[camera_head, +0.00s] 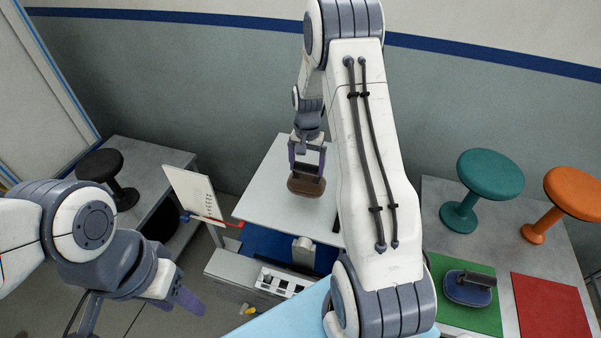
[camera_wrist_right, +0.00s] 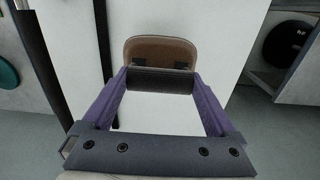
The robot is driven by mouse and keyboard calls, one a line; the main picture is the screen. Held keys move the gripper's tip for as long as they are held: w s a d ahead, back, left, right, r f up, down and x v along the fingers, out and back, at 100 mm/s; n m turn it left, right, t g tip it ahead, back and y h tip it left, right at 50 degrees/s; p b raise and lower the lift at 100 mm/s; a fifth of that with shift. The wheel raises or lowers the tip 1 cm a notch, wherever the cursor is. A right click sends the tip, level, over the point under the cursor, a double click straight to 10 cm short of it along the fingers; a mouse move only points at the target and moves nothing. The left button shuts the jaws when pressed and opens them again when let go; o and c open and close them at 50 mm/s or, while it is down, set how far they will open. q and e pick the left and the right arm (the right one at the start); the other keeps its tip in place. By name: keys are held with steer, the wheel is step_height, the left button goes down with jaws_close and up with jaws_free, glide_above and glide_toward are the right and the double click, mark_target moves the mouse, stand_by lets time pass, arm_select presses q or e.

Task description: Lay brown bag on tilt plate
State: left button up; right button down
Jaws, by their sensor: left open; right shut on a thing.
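The brown bag (camera_head: 306,186) is over the front middle of the white tilt plate (camera_head: 262,197). My right gripper (camera_head: 307,168) is above it, shut on its dark handle. In the right wrist view the dark handle lies between the purple fingers of my right gripper (camera_wrist_right: 160,84), with the brown bag (camera_wrist_right: 158,47) beyond it against the white plate (camera_wrist_right: 165,112). I cannot tell whether the bag touches the plate. My left gripper (camera_head: 184,296) is open and empty at the lower left, away from the plate. My right arm hides the plate's right part.
A green mat (camera_head: 450,318) holds a dark blue bag (camera_head: 470,288), beside a red mat (camera_head: 550,308). Teal (camera_head: 490,175) and orange (camera_head: 577,192) stools stand on the right table. A black stool (camera_head: 104,172) and an upright white board (camera_head: 192,192) are at left.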

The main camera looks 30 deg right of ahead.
mark_target(300, 177)
steer(key=shift+w+a+f+p, duration=0.3)
steer(key=shift+w+a+f, duration=0.35)
steer(key=shift+a, duration=0.1)
step_height(300, 177, down, 3)
steer(key=shift+r+p, duration=0.1)
steer(key=shift+p, duration=0.7)
steer(key=shift+f, duration=0.5)
